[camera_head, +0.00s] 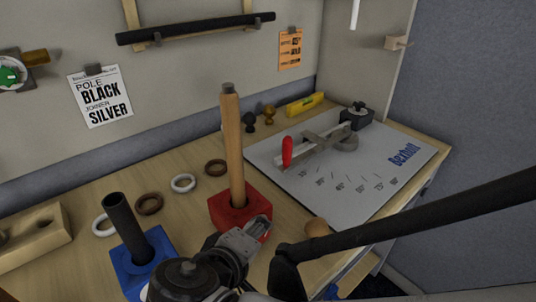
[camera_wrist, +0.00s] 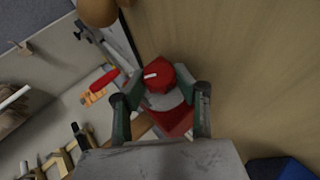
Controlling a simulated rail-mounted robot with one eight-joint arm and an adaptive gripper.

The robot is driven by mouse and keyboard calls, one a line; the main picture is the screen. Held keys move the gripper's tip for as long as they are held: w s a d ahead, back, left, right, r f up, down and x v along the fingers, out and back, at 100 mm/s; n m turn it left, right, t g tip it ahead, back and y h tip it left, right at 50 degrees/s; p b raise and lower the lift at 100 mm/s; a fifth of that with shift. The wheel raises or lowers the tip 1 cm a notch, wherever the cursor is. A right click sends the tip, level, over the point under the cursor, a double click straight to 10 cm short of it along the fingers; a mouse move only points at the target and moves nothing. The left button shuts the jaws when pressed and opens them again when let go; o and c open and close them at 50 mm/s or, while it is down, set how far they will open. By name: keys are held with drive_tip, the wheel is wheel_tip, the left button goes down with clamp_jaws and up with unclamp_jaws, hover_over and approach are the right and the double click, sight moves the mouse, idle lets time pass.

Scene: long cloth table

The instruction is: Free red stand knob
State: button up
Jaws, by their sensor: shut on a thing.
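The red stand (camera_head: 229,211) sits on the wooden table with an upright light-wood pole (camera_head: 235,150) in it. My gripper (camera_head: 256,232) is at the stand's front right side. The red knob (camera_wrist: 158,75), round with a white mark on its face, shows between my two fingers in the wrist view. My gripper (camera_wrist: 161,96) is shut on the knob there, one finger on each side. Part of the red stand (camera_wrist: 178,121) shows behind the knob. In the head view the knob is mostly hidden by the gripper.
A blue stand (camera_head: 160,257) with a black pole (camera_head: 125,222) stands to the left. Several rings, including a white ring (camera_head: 183,183), lie behind. A grey angle board (camera_head: 380,165) with a red-handled tool (camera_head: 287,152) lies right. A wooden ball (camera_head: 317,227) is near the gripper.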

drive_tip(key=t+b, duration=0.1)
drive_tip(key=t+h+b, duration=0.1)
drive_tip(key=b, duration=0.1)
drive_tip(key=shift+f+n+h, duration=0.3)
drive_tip(key=shift+f+n, duration=0.05)
drive_tip(key=shift+n, duration=0.05)
drive_tip(key=shift+r+t+b, duration=0.1)
drive_tip(key=shift+t+b, duration=0.2)
drive_tip(key=shift+b, duration=0.05)
drive_tip(key=o, duration=1.2)
drive_tip(key=shift+r, duration=0.1)
drive_tip(key=shift+s, duration=0.1)
